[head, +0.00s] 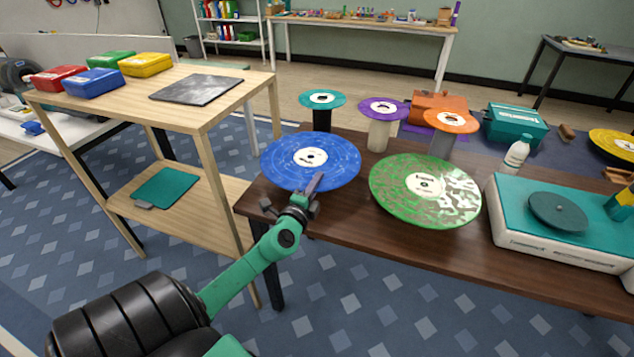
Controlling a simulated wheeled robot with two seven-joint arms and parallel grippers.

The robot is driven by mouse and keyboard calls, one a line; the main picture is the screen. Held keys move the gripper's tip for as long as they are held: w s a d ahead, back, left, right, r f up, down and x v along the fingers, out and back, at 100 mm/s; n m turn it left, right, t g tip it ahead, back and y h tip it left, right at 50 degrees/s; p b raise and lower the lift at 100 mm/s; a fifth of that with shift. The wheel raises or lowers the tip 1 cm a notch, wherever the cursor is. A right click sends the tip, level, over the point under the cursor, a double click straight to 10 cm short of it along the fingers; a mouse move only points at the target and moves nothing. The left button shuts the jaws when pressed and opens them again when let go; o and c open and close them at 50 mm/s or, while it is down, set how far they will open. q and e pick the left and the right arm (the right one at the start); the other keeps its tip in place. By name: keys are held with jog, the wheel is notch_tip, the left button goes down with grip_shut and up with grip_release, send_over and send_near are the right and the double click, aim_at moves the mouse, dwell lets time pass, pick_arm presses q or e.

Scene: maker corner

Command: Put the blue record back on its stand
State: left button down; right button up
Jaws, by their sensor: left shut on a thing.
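The large blue record (335,163) with a white centre label is over the left end of the dark wooden table (420,260). My left gripper (313,186) is at its near edge, shut on it. The record lies roughly flat, and I cannot tell its height over the table or whether a stand is beneath it. No empty stand shows. A large green record (410,180) sits just right of it, its support hidden. My right gripper is out of view.
Small teal (322,93), purple (382,105) and orange (448,122) records rest on posts behind. A teal turntable (510,205) and a white bottle (517,152) are to the right. A light wooden shelf table (225,85) with coloured boxes stands left.

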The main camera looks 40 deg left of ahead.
pick_arm(q)
jog(key=shift+f, duration=0.15)
dwell(0.3)
jog(key=c, duration=0.9)
grip_release()
jog(key=b+v, duration=0.5)
jog(key=v, duration=0.9)
jog(key=shift+s+d, duration=0.15)
jog(key=shift+s, duration=0.1)
